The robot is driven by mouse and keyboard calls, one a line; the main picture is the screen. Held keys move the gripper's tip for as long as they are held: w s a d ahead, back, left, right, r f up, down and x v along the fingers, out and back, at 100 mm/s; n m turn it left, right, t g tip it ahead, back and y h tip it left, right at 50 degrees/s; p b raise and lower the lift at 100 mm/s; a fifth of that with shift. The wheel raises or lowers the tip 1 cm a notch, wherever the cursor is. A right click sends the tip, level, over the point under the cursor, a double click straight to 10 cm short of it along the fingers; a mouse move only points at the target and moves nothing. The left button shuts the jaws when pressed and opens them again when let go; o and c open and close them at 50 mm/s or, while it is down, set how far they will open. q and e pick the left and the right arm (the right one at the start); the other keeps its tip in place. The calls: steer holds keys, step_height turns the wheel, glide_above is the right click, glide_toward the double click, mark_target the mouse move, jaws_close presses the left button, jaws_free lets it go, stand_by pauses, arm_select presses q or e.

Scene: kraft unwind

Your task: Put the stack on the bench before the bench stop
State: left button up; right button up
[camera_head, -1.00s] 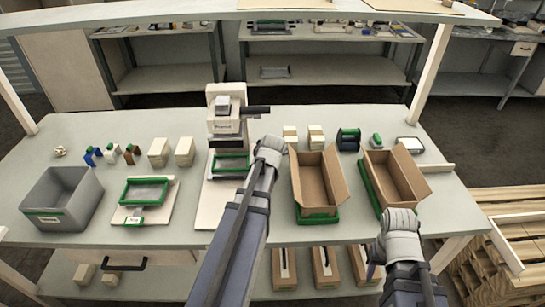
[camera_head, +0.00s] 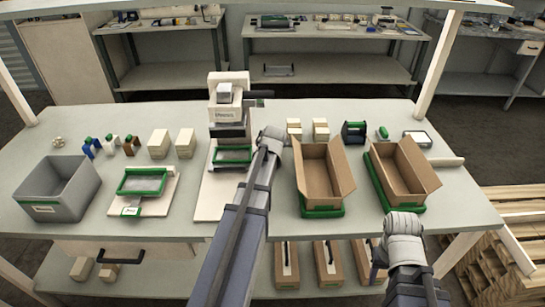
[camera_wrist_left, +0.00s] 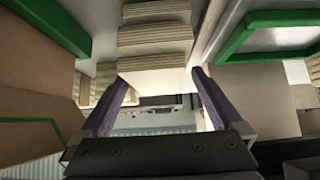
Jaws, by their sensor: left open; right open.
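Two cream layered stacks (camera_head: 294,127) (camera_head: 320,129) stand side by side at the back of the bench (camera_head: 470,212), right of the press. In the left wrist view a layered cream stack (camera_wrist_left: 155,42) lies beyond and between the fingertips of my left gripper (camera_wrist_left: 160,80). That gripper is open and apart from it. In the head view its fingers are hidden behind my wrist. My right gripper (camera_head: 376,268) is open, low at the bench's front right, its fingers partly hidden. A pale bar (camera_head: 446,162) at the bench's right end may be the bench stop.
Two open cardboard boxes (camera_head: 320,180) (camera_head: 405,178) on green-edged bases stand right of my left arm. The press (camera_head: 226,110), a green-framed tray (camera_head: 142,182) and a grey bin (camera_head: 75,205) are to its left. Bare bench lies between the bin and tray.

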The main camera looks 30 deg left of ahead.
arm_select(q)
steer(key=shift+c, duration=0.2)
jaws_close()
stand_by(0.7)
